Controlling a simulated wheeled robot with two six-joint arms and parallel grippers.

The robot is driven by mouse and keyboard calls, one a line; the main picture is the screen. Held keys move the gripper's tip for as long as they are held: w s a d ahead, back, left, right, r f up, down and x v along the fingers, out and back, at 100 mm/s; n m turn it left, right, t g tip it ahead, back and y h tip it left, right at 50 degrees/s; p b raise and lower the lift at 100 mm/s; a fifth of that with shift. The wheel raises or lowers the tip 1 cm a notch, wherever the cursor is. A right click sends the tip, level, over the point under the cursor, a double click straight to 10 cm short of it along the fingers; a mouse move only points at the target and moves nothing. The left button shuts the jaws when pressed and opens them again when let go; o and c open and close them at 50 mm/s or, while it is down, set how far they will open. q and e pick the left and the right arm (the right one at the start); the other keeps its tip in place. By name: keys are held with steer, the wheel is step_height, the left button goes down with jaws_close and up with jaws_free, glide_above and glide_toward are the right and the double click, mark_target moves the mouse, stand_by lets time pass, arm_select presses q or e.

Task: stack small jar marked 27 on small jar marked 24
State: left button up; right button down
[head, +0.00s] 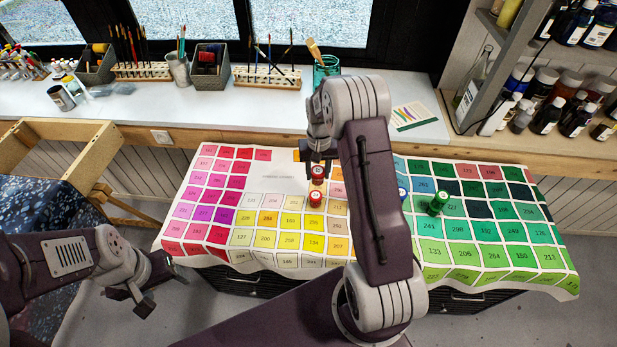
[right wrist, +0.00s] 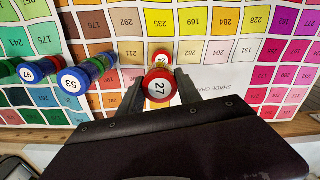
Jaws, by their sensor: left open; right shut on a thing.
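The small jar marked 27 (right wrist: 159,88), red with a white numbered lid, sits between the fingers of my right gripper (right wrist: 158,92). In the head view this red jar (head: 317,174) is just below the right gripper (head: 319,160). A second red jar (head: 315,198) stands on the chart nearer to me; it also shows in the right wrist view (right wrist: 160,58), just beyond jar 27. Its number is not clearly readable, so I cannot tell for sure that it is jar 24. My left gripper (head: 158,290) is open and empty, off the chart's left front corner.
The colour chart (head: 285,185) covers the table. A blue jar marked 53 (right wrist: 72,82), one marked 97 (right wrist: 32,72) and a green jar (head: 437,203) stand on it to one side. Brush racks (head: 267,78) stand on the back counter. My right arm hides part of the chart.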

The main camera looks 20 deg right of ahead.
steer(key=shift+w+a+f, duration=0.15)
steer(key=shift+w+a, duration=0.05)
steer(key=shift+a, duration=0.1)
steer(key=shift+f+b, duration=0.3)
steer(key=shift+b, duration=0.15)
step_height(320, 180, down, 6)
steer(key=b, duration=0.5)
steer(key=shift+b, duration=0.3)
arm_select(q)
step_height(320, 180, down, 6)
steer(key=shift+w+a+f, duration=0.15)
steer(key=shift+a+f, duration=0.05)
arm_select(e)
steer(key=shift+d, duration=0.1)
steer(key=shift+s, duration=0.1)
arm_select(q)
steer(key=shift+f, duration=0.3)
arm_select(e)
steer(key=shift+f, duration=0.5)
steer(key=c, duration=0.7)
jaws_free()
steer(key=shift+c, duration=0.2)
